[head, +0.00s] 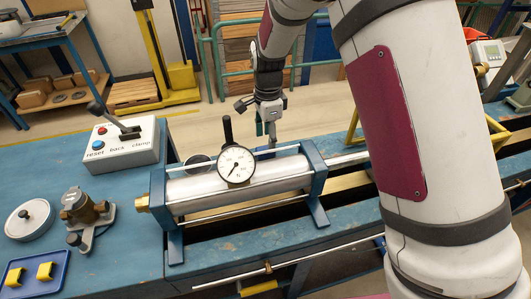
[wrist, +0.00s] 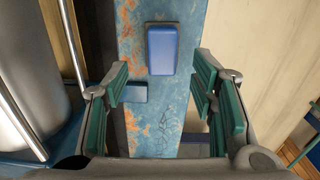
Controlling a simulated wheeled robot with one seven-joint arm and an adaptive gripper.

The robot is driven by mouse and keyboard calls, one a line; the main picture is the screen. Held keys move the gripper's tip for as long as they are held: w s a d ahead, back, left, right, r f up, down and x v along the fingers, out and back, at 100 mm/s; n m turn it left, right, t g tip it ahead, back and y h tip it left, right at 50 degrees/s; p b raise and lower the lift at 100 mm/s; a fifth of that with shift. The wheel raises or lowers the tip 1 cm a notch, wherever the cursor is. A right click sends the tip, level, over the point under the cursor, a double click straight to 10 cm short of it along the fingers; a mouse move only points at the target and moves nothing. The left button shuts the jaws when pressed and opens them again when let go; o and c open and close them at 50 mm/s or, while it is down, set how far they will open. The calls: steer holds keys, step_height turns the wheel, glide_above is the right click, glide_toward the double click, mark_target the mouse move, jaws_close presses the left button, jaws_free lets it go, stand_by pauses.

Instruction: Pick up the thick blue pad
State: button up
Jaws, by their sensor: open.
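A thick-looking blue pad (wrist: 162,48) with rounded corners lies on a worn blue beam (wrist: 163,130) in the wrist view, ahead of my gripper. A smaller, darker blue-grey pad (wrist: 133,91) lies nearer, partly hidden behind the left finger. In the head view, my gripper (head: 266,129) points down just behind the metal cylinder (head: 240,184). I cannot make out the pads in the head view.
The cylinder, its blue end frames and a dial gauge (head: 236,165) stand close in front of my gripper.

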mark_target(265, 148)
steer(key=shift+w+a+f+p, duration=0.15)
steer(key=shift+f+p, duration=0.1)
steer(key=shift+f, duration=1.1)
steer(key=shift+s+a+f+p, duration=0.15)
steer(key=shift+f+p, duration=0.1)
steer(key=shift+f, duration=1.05)
jaws_close()
